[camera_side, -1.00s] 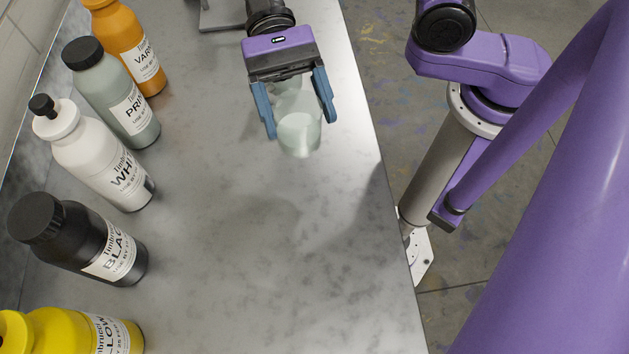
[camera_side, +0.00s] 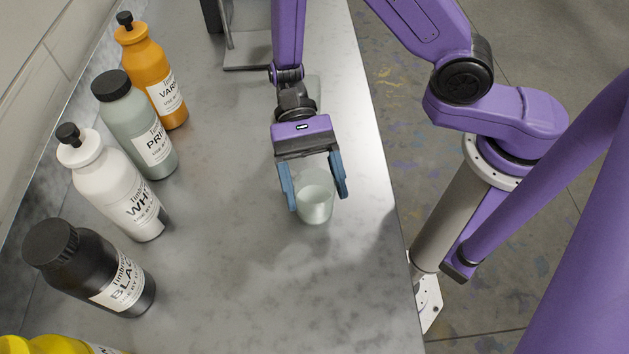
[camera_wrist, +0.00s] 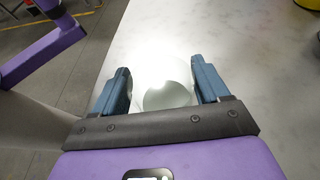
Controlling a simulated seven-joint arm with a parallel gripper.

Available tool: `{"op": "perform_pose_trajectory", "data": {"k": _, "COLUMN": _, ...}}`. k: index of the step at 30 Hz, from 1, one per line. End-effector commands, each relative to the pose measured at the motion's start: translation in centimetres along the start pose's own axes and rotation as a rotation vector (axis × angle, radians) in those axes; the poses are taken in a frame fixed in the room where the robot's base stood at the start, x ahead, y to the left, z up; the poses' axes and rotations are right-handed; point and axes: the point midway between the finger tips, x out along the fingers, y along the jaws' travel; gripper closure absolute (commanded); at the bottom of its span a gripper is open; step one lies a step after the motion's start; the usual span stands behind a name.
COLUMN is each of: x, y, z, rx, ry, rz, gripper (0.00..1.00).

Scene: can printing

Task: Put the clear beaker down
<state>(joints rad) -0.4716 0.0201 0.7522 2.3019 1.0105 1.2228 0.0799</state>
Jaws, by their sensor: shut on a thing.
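The clear beaker (camera_side: 316,202) is held between the two blue fingers of my gripper (camera_side: 317,187) in the side view. It looks close to upright, with pale whitish contents inside. The wrist view also shows the beaker (camera_wrist: 166,92) between the fingers of my gripper (camera_wrist: 161,88). The beaker is over the grey worktop (camera_side: 270,280), right of the bottles. I cannot tell whether its base touches the worktop.
Along the left stand an orange bottle (camera_side: 143,60), a grey-green bottle (camera_side: 130,115), a white bottle (camera_side: 105,175), a black bottle (camera_side: 80,262) and a partly cut-off yellow bottle (camera_side: 50,346). A grey metal stand (camera_side: 245,55) is behind. The front worktop is clear.

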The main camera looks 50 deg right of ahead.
Motion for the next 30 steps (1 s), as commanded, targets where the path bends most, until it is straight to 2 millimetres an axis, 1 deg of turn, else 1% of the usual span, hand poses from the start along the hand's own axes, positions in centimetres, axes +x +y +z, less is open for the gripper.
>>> {"op": "perform_pose_trajectory", "data": {"k": 7, "x": 0.1, "y": 0.0, "z": -0.1, "rx": 0.001, "ry": -0.001, "rz": 0.0, "gripper": 0.59}}
{"op": "perform_pose_trajectory", "data": {"k": 8, "x": 0.1, "y": 0.0, "z": -0.2, "rx": 0.0, "ry": 0.0, "rz": 0.0, "gripper": 0.22}}
{"op": "perform_pose_trajectory", "data": {"k": 9, "x": 0.1, "y": 0.0, "z": -0.1, "rx": 0.0, "ry": 0.0, "rz": 0.0, "gripper": 0.09}}
{"op": "perform_pose_trajectory", "data": {"k": 10, "x": 0.1, "y": 0.0, "z": -0.1, "rx": 0.0, "ry": 0.0, "rz": 0.0, "gripper": 0.0}}
{"op": "perform_pose_trajectory", "data": {"k": 20, "x": -0.1, "y": 0.0, "z": 0.1, "rx": -0.001, "ry": 0.0, "rz": -0.001, "gripper": 0.0}}
{"op": "perform_pose_trajectory", "data": {"k": 23, "x": -1.2, "y": -0.1, "z": 0.1, "rx": -0.001, "ry": -0.001, "rz": -0.004, "gripper": 0.0}}
{"op": "perform_pose_trajectory", "data": {"k": 29, "x": -5.0, "y": -0.1, "z": 0.0, "rx": -0.002, "ry": 0.002, "rz": -0.007, "gripper": 0.0}}
{"op": "perform_pose_trajectory", "data": {"k": 30, "x": -5.5, "y": -0.1, "z": 0.4, "rx": -0.004, "ry": 0.003, "rz": -0.003, "gripper": 0.0}}
